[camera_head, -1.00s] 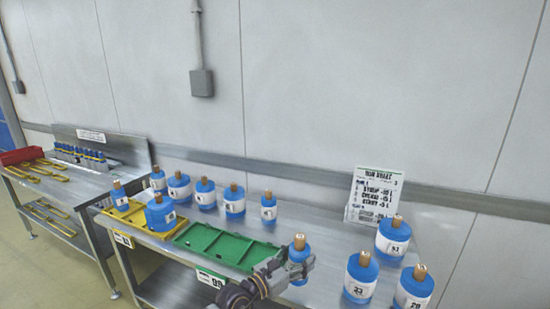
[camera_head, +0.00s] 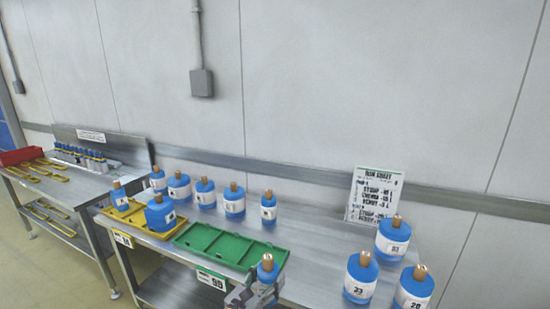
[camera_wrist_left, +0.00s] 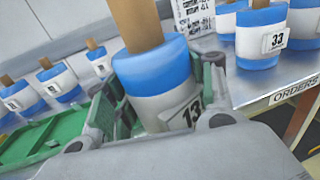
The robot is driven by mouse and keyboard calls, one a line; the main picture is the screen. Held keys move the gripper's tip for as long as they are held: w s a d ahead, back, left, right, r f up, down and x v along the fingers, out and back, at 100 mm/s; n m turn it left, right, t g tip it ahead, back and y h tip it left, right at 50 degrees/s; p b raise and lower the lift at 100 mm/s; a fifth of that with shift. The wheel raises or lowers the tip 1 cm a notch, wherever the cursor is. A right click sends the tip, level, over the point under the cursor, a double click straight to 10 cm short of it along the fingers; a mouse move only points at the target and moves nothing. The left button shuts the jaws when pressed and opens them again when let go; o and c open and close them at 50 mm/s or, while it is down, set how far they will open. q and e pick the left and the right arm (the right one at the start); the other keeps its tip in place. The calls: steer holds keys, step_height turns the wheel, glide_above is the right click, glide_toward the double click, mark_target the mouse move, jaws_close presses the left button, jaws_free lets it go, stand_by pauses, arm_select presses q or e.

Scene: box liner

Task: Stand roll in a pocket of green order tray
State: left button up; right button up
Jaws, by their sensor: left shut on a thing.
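The green order tray (camera_head: 228,246) lies on the bench, its visible pockets empty, with a card reading 99 at its front. My left gripper (camera_head: 258,292) is shut on a blue-and-white roll with a brown core (camera_head: 267,271). The roll is at the tray's front right end in the head view; I cannot tell whether it touches the tray. In the left wrist view the roll (camera_wrist_left: 155,75), labelled 13, is between the fingers, slightly tilted in the picture, its lower end hidden. The tray (camera_wrist_left: 45,145) shows behind and left of it. My right gripper is not in view.
A yellow tray (camera_head: 130,217) with rolls stands left of the green tray. Several rolls line the bench behind. The bench between is clear.

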arm_select(q)
steer(key=s+a+f+n+t+y, duration=0.1)
steer(key=s+a+f+n+y, duration=0.1)
steer(key=a, duration=0.4)
steer(key=s+a+f+n+t+y, duration=0.1)
steer(key=s+a+f+n+y, duration=0.1)
steer(key=a+f+y, duration=0.2)
steer(key=s+a+f+n+t+y, duration=0.1)
steer(key=s+a+f+n+y, duration=0.1)
steer(key=a, duration=0.7)
steer(key=shift+s+a+f+n+y, duration=0.4)
steer(key=shift+s+f+y, duration=0.2)
steer(key=shift+y, duration=0.4)
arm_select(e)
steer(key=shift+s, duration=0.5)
